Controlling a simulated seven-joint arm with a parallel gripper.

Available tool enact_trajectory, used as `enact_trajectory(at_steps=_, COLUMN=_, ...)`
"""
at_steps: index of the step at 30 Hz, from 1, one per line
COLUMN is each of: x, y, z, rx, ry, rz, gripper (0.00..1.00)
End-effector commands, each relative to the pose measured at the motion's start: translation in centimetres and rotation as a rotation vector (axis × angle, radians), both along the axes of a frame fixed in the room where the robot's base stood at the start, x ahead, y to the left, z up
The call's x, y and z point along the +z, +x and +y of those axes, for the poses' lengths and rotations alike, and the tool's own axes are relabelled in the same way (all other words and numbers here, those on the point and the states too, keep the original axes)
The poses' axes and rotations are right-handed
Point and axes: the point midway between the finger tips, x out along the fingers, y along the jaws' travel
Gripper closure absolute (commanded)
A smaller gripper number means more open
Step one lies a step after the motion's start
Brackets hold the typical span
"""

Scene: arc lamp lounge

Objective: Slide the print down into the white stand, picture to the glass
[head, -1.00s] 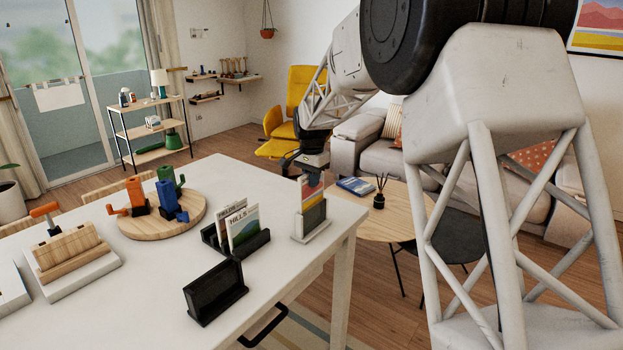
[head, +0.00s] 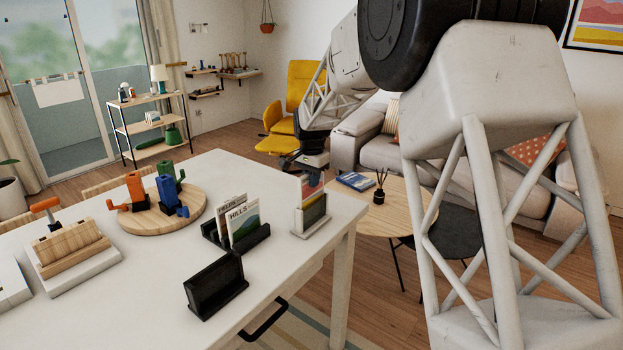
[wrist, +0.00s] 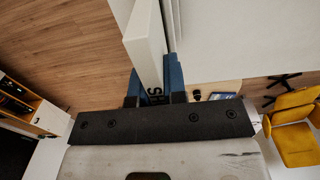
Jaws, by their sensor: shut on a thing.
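The white stand (head: 312,228) is upright near the table's right edge, with a dark-looking front panel. The print (head: 300,208) is down in the stand, behind that panel. Only a narrow part of it shows, with some yellow and orange. My gripper (head: 312,183) is directly above the stand and shut on the print's upper part. In the wrist view its blue fingers (wrist: 155,88) close on a thin upright edge, with a white slab beside them. The print's lower edge is hidden, and I cannot tell whether it touches the stand's bottom.
A black holder with a HILLS card (head: 243,224) and another card stands left of the stand. An empty black holder (head: 216,288) is nearer the front. A round wooden board (head: 163,221) bears coloured figures. The coffee table (head: 385,215) is beyond the table's edge.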

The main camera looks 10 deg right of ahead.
Motion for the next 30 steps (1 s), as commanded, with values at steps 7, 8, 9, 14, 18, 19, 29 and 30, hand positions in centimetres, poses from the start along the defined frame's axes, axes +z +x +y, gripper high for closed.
enact_trajectory(at_steps=7, x=-0.4, y=0.0, z=0.0, rx=0.000, ry=0.000, rz=0.000, gripper=1.00)
enact_trajectory(at_steps=8, x=-0.5, y=0.0, z=0.0, rx=0.000, ry=0.000, rz=0.000, gripper=1.00)
enact_trajectory(at_steps=9, x=-0.6, y=0.0, z=0.0, rx=0.000, ry=0.000, rz=0.000, gripper=1.00)
enact_trajectory(at_steps=14, x=-0.9, y=0.0, z=0.0, rx=0.000, ry=0.000, rz=0.000, gripper=1.00)
enact_trajectory(at_steps=18, x=-1.1, y=0.0, z=0.0, rx=0.000, ry=0.000, rz=0.000, gripper=1.00)
enact_trajectory(at_steps=19, x=-1.2, y=0.0, z=0.0, rx=0.000, ry=-0.001, rz=0.001, gripper=1.00)
enact_trajectory(at_steps=29, x=-1.7, y=0.0, z=0.0, rx=0.000, ry=0.000, rz=0.000, gripper=1.00)
enact_trajectory(at_steps=30, x=-1.8, y=0.0, z=0.0, rx=0.000, ry=0.000, rz=0.000, gripper=1.00)
